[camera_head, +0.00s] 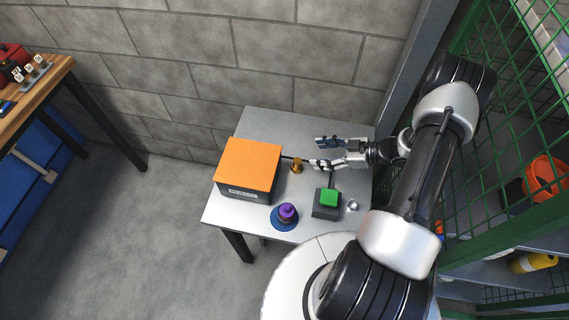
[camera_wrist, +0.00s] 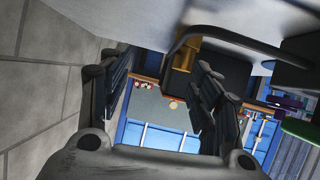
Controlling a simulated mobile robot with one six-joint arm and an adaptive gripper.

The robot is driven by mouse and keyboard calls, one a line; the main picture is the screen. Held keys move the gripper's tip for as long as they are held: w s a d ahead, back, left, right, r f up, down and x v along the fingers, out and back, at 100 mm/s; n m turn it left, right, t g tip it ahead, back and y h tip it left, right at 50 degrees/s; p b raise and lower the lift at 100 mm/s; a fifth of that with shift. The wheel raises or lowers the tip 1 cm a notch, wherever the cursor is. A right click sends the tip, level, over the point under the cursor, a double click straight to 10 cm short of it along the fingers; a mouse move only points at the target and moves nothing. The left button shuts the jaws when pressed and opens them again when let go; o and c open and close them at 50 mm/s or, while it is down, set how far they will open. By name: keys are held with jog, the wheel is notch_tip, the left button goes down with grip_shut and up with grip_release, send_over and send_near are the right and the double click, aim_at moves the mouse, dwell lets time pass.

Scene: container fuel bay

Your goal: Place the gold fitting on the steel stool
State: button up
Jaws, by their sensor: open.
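The gold fitting (camera_head: 297,166) stands upright on a grey metal table (camera_head: 270,122), close to the right side of an orange-topped box. In the wrist view the gold fitting (camera_wrist: 186,52) shows upside down beyond my fingertips, nearer the right finger, against a dark box. My gripper (camera_head: 318,152) is open and empty, low over the table to the right of the fitting. Its two fingers also show apart in the wrist view (camera_wrist: 165,66). I cannot make out a steel stool separate from this metal table.
A block wall (camera_head: 250,50) stands behind; green mesh (camera_head: 490,130) is at right.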

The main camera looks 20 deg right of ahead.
aim_at(297, 162)
jog(key=a, duration=0.1)
jog(key=s+a+f+y, duration=0.1)
jog(key=shift+s+a+f, duration=0.2)
jog(key=shift+s+a, duration=0.1)
jog(key=shift+a, duration=0.1)
jog(key=shift+g, duration=0.3)
jog(key=b+x, duration=0.2)
jog(key=x, duration=0.4)
jog(key=shift+w+a+r, duration=0.1)
jog(key=shift+a, duration=0.2)
jog(key=shift+c, duration=0.4)
jog(key=c, duration=1.2)
jog(key=shift+c, duration=0.2)
jog(key=shift+r, duration=0.15)
